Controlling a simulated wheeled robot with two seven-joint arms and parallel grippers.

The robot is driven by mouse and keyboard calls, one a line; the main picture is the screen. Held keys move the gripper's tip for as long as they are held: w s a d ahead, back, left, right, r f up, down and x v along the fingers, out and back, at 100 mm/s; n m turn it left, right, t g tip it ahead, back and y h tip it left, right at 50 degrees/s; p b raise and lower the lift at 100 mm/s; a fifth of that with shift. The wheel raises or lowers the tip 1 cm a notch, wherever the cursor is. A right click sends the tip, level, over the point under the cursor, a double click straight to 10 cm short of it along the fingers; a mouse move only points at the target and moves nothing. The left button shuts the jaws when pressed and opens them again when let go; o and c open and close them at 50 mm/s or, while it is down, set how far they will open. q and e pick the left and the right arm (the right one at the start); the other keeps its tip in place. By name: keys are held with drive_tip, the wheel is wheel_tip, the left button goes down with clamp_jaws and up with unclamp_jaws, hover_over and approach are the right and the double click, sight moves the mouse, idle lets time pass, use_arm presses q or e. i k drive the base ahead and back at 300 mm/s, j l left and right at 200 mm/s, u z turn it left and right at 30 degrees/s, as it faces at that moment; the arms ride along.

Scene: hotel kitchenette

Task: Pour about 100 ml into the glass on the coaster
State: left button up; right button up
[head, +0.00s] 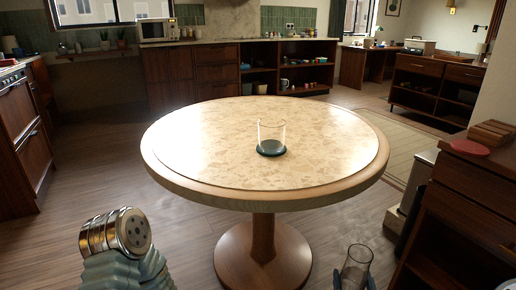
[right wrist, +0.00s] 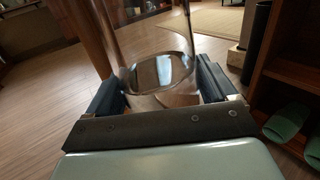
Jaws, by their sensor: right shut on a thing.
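A clear, straight-sided glass (head: 272,133) stands upright on a dark teal coaster (head: 271,152) near the middle of the round table. It looks empty. My right gripper (head: 355,279) is low at the bottom right of the head view, below and to the right of the table. It is shut on a clear glass vessel (head: 356,262), which also shows between the dark fingers (right wrist: 160,90) in the right wrist view (right wrist: 158,70). A shiny oval surface shows inside this vessel; I cannot tell how much liquid it holds. My left gripper is out of view; only part of that arm shows.
The round table (head: 200,150) has a pale stone top, bare around the coaster. A dark wooden cabinet (head: 470,205) with a red round item (head: 469,147) and wooden blocks (head: 491,134) stands close on the right. Green slippers (right wrist: 288,124) lie on its lower shelf.

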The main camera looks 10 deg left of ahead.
sight(272, 131)
drive_tip(key=l+u, duration=0.15)
drive_tip(key=u, duration=0.2)
drive_tip(key=k+l+u, duration=0.1)
drive_tip(key=u, duration=0.3)
drive_tip(key=k+l+u, duration=0.1)
drive_tip(key=u, duration=0.25)
drive_tip(key=k+l, duration=0.6)
drive_tip(key=i+l+u, duration=0.05)
